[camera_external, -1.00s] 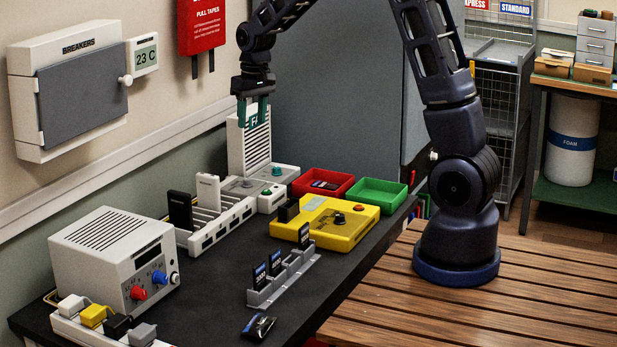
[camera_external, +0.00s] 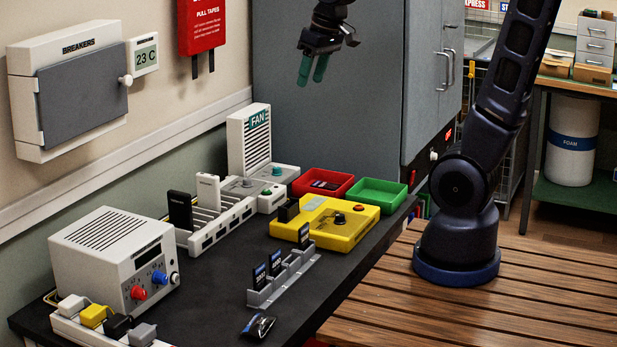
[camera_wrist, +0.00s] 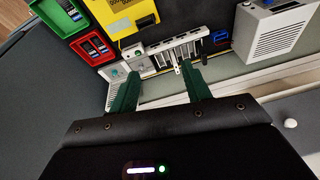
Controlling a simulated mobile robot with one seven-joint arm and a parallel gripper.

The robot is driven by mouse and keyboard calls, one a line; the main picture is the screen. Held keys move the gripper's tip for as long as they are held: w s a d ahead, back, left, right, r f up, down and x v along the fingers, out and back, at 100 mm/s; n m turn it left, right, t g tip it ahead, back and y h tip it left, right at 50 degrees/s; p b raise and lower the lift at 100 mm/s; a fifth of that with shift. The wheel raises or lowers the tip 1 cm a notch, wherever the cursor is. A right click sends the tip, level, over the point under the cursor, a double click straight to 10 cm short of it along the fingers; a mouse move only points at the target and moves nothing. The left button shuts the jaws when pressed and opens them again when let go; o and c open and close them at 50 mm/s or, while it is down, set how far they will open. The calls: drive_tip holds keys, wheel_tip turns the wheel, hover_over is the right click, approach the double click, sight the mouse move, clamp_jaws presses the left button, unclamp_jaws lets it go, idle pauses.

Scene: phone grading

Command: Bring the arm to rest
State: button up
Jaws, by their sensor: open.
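My gripper (camera_external: 312,70) is high above the back of the black bench, in front of the grey cabinet, in the external view. Its two green fingers point down and stand apart with nothing between them. In the wrist view my gripper (camera_wrist: 155,85) also shows two spread green fingers, with the bench below. My arm rises from its blue-ringed base on the wooden slats and leans up and to the right; its upper part is out of the frame.
On the bench (camera_external: 210,290) stand a white fan unit (camera_external: 249,140), a charging rack (camera_external: 215,228), a yellow tester (camera_external: 335,235), red (camera_external: 310,192) and green (camera_external: 378,190) trays, a grey card holder (camera_external: 285,282) and a power supply (camera_external: 110,255). The grey cabinet (camera_external: 330,130) stands close behind my gripper.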

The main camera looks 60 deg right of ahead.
drive_tip(key=s+a+n+t, duration=0.1)
drive_tip(key=s+a, duration=0.2)
drive_tip(key=s, duration=1)
drive_tip(key=shift+r, duration=0.15)
idle(0.3)
